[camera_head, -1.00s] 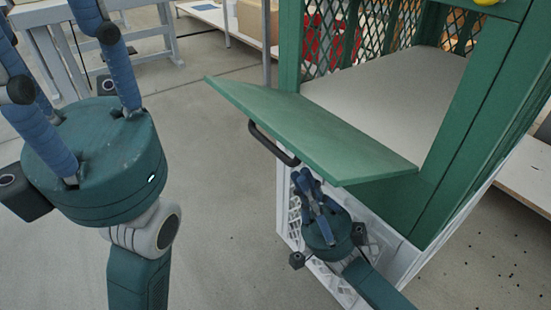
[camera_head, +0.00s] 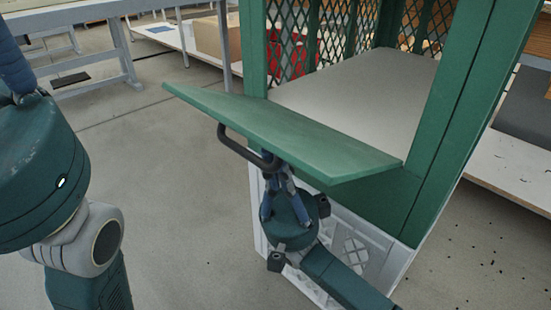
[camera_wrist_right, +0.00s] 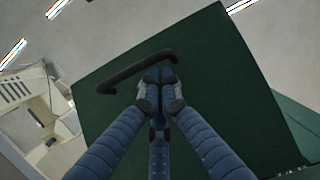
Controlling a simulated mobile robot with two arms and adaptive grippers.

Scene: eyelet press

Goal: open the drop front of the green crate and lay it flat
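The green crate (camera_head: 450,120) stands at the right in the head view. Its drop front (camera_head: 290,130) is swung outward, close to level but still sloping. A black handle (camera_head: 245,148) sits on its outer face, now the underside, near the free edge. My right gripper (camera_head: 270,165) is below the panel, fingers pointing up at the handle. In the right wrist view its fingertips (camera_wrist_right: 159,78) are together beside the handle (camera_wrist_right: 125,73), over the dark green panel (camera_wrist_right: 210,65); contact is unclear. My left gripper (camera_head: 14,75) is at the left edge, its fingertips cut off.
A white lattice-sided base (camera_head: 355,250) is under the crate. A grey bench (camera_head: 75,15) stands at the back left and a low shelf (camera_head: 510,165) at the right. The floor left of the drop front is clear.

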